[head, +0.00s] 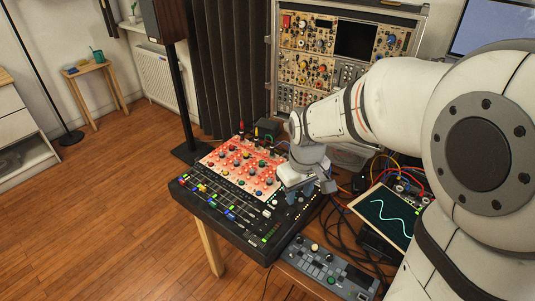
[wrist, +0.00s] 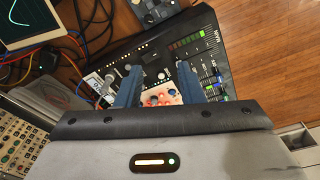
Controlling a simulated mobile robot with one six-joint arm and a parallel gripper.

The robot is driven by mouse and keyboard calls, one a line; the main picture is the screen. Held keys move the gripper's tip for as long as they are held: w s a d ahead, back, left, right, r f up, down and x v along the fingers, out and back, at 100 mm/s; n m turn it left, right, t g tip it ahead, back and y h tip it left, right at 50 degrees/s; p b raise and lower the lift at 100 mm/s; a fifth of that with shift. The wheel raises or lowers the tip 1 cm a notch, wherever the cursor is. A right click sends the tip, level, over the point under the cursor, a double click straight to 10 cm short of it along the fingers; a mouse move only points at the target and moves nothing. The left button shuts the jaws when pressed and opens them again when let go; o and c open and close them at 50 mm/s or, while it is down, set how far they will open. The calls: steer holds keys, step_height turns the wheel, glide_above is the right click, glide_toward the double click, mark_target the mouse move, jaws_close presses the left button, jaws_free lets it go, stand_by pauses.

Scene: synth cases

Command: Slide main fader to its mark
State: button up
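The black mixing console (head: 231,224) lies on a wooden-legged stand, with a row of coloured fader caps (head: 203,187) along its left side. A pale cap (head: 267,212) near its front right may be the main fader; I cannot be sure. In the wrist view, small text on the console (wrist: 217,36) seems to read MAIN, beside a green and red level meter (wrist: 187,45). The target mark cannot be made out. My gripper (head: 310,192) is over the console's right part. In the wrist view, its blue fingers (wrist: 165,66) are apart, with nothing visibly held between them.
A red-and-white knob panel (head: 240,167) sits on the console, left of my gripper. A grey control unit (head: 325,268) lies in front, and a tablet with a waveform (head: 385,213) stands at right among loose cables. A modular synth rack (head: 340,45) stands behind.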

mark_target(267, 212)
steer(key=w+a+f+n, duration=0.1)
steer(key=w+a+f, duration=0.1)
steer(key=w+a+f+n+p, duration=0.1)
steer(key=w+a+f+n, duration=0.1)
steer(key=a+f, duration=0.1)
steer(key=w+a+f+n+g, duration=0.1)
steer(key=w+a+f, duration=0.1)
steer(key=w+f, duration=0.1)
steer(key=shift+a+f+n+p, duration=0.2)
steer(key=shift+a+n+p, duration=0.1)
steer(key=shift+a+p, duration=0.1)
step_height(267, 212, down, 8)
steer(key=shift+w+r+p, duration=0.1)
steer(key=shift+p, duration=0.3)
jaws_close()
